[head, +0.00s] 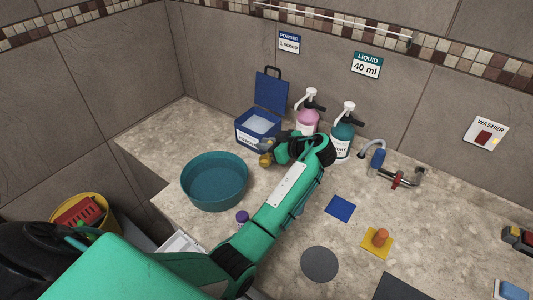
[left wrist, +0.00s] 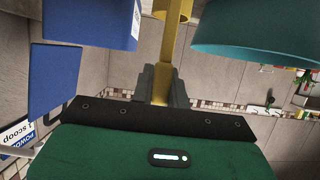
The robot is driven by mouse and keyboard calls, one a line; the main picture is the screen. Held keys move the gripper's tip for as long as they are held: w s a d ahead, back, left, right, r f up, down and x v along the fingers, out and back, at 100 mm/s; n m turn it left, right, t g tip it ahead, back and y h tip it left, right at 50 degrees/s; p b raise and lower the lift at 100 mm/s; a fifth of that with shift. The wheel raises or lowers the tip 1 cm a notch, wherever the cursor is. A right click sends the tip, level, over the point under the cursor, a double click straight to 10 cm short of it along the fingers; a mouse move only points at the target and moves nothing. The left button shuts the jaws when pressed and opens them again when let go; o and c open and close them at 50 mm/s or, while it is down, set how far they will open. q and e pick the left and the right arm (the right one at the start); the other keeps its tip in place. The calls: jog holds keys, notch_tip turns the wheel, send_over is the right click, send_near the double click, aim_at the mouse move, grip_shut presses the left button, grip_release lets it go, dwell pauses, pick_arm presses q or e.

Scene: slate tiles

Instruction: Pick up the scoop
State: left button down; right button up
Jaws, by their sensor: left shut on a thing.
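The yellow scoop (head: 265,160) is in the head view beside the front right of the open blue powder box (head: 245,138), partly hidden by my gripper. My left gripper (head: 271,151) is shut on the scoop. In the left wrist view the scoop's yellow handle (left wrist: 164,60) runs up between the two dark fingers of my left gripper (left wrist: 163,88). The blue box (left wrist: 90,20) is to its left there and the teal basin (left wrist: 255,35) to its right. My right gripper is not in view.
The teal basin (head: 214,190) stands left of my arm. A pink pump bottle (head: 306,122) and a teal one (head: 342,140) stand close behind my gripper. A tap (head: 400,178) is farther right. The counter around the blue square (head: 340,208) is mostly clear.

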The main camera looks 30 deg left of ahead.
aim_at(267, 160)
pick_arm(q)
notch_tip(267, 160, up, 17)
jog(key=b, duration=0.3)
jog(key=shift+f+b, duration=0.2)
jog(key=shift+b, duration=0.15)
jog(key=shift+w, duration=0.1)
